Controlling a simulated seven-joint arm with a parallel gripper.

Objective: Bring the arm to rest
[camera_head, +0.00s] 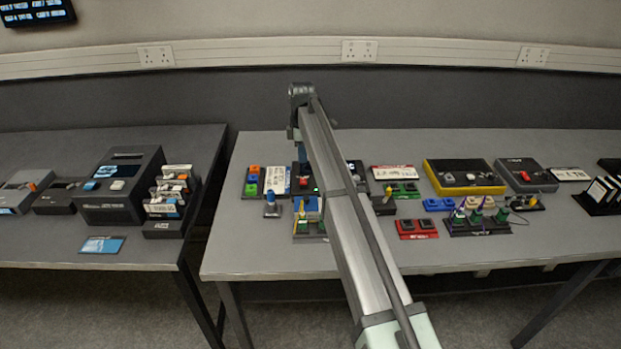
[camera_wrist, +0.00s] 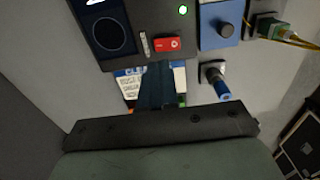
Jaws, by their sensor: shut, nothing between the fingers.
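My arm (camera_head: 345,215) reaches from the bottom of the head view over the right-hand table, and its far end is high above the table's back part. My gripper (camera_wrist: 160,80) points down in the wrist view, its dark fingers together with nothing between them. In the head view the arm link hides most of it. Beneath it in the wrist view lie a white and blue printed card (camera_wrist: 132,84) and a dark device (camera_wrist: 150,35) with a red switch (camera_wrist: 167,44) and a lit green lamp. I cannot tell the exact gap between fingers and card.
A blue-topped post (camera_wrist: 216,82) and a blue block with a knob (camera_wrist: 220,25) are close by on the right. A yellow-edged box (camera_head: 463,178) and red blocks (camera_head: 416,229) sit right of the arm. The right table's front strip (camera_head: 260,258) is clear. A gap separates the two tables.

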